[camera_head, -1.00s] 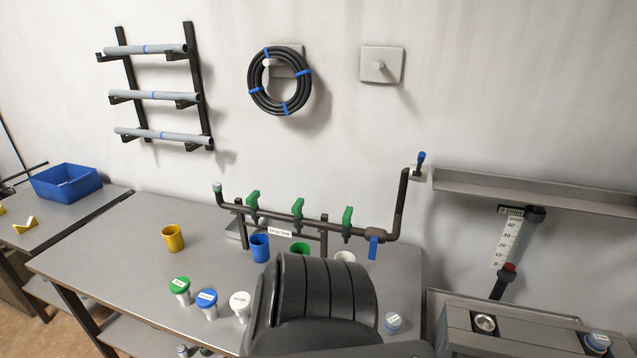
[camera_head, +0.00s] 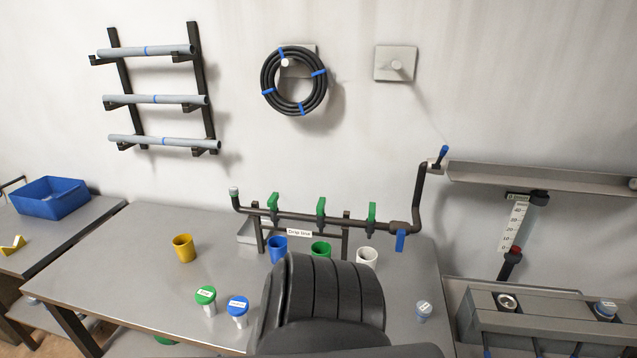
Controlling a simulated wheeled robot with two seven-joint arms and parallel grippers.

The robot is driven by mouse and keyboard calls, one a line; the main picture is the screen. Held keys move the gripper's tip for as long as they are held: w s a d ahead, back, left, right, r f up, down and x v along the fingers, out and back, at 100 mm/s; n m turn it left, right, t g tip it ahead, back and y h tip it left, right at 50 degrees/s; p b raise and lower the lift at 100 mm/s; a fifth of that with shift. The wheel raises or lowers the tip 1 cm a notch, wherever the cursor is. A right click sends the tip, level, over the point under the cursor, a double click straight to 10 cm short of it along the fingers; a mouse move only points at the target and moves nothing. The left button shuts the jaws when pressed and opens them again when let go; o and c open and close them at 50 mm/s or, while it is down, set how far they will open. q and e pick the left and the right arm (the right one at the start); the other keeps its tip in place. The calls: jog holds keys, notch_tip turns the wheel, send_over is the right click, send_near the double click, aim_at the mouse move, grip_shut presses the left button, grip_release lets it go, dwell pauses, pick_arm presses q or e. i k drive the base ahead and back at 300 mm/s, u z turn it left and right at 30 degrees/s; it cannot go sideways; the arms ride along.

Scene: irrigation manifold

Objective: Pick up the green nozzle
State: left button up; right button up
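The green nozzle (camera_head: 205,296), with a labelled green top and a pale stem, stands upright on the grey bench (camera_head: 130,262). The blue nozzle (camera_head: 238,307) stands just right of it. A green cup (camera_head: 320,250) stands farther back, partly hidden by a large black ribbed part that looks like my own arm. Neither gripper's fingers can be seen. Nothing visible touches the green nozzle.
A yellow cup (camera_head: 183,248), blue cup (camera_head: 278,248) and white cup (camera_head: 367,257) stand along the bench. Behind them is the pipe manifold (camera_head: 335,221) with green valve handles. The left bench area is clear.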

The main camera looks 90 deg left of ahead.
aim_at(206, 296)
jog(key=u, duration=0.05)
jog(key=k, duration=1.6)
jog(key=u, duration=1.05)
